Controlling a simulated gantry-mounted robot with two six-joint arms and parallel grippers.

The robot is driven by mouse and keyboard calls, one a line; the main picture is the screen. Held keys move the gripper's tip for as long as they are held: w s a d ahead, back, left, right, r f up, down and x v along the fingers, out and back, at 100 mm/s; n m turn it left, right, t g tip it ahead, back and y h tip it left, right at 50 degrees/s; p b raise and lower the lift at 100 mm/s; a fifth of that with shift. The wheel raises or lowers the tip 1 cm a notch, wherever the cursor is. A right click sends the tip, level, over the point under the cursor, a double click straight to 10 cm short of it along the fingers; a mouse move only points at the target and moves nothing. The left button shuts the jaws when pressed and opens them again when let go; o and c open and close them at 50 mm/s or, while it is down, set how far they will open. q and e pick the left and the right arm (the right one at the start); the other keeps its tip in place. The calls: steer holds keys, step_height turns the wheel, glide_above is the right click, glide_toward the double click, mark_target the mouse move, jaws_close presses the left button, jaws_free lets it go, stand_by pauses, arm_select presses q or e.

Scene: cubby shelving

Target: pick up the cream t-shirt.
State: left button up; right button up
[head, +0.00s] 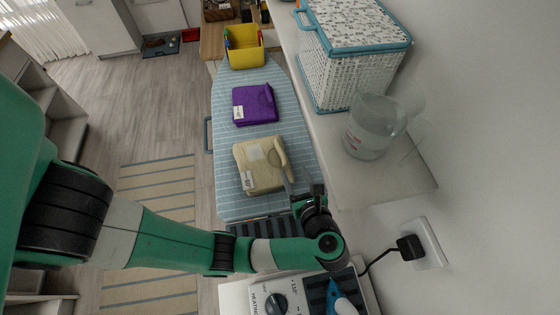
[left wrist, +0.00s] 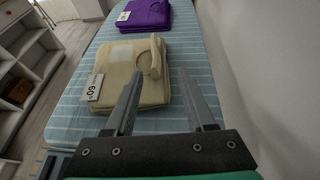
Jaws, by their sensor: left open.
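The cream t-shirt (head: 258,166) lies folded on the blue striped ironing board (head: 230,200), with a white tag and a raised fold along its right side. It also shows in the left wrist view (left wrist: 120,68), where its tag reads 60 or 09. My left gripper (head: 301,185) is at the near right corner of the shirt. In the left wrist view my left gripper (left wrist: 160,85) is open, with its fingers apart and nothing held between them. The left finger overlaps the shirt's near right part in the picture; I cannot tell whether it touches. My right gripper is not in view.
A folded purple garment (head: 255,104) lies farther up the board, with a yellow bin (head: 244,48) beyond it. On the right ledge stand a white wicker basket (head: 350,60) and a clear jug (head: 370,130). An iron (head: 343,303) is at the bottom.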

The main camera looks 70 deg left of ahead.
mark_target(283, 156)
arm_select(q)
steer(key=x, duration=0.4)
steer(key=s+x, duration=0.1)
steer(key=x, duration=0.1)
steer(key=shift+a, duration=0.15)
steer(key=shift+r+b+x, duration=0.1)
steer(key=shift+b+x, duration=0.15)
steer(key=shift+x, duration=1.1)
steer(key=shift+r+b+x, duration=0.15)
steer(key=shift+b+x, duration=0.05)
steer(key=shift+x, duration=1.15)
steer(key=shift+w, duration=0.1)
jaws_close()
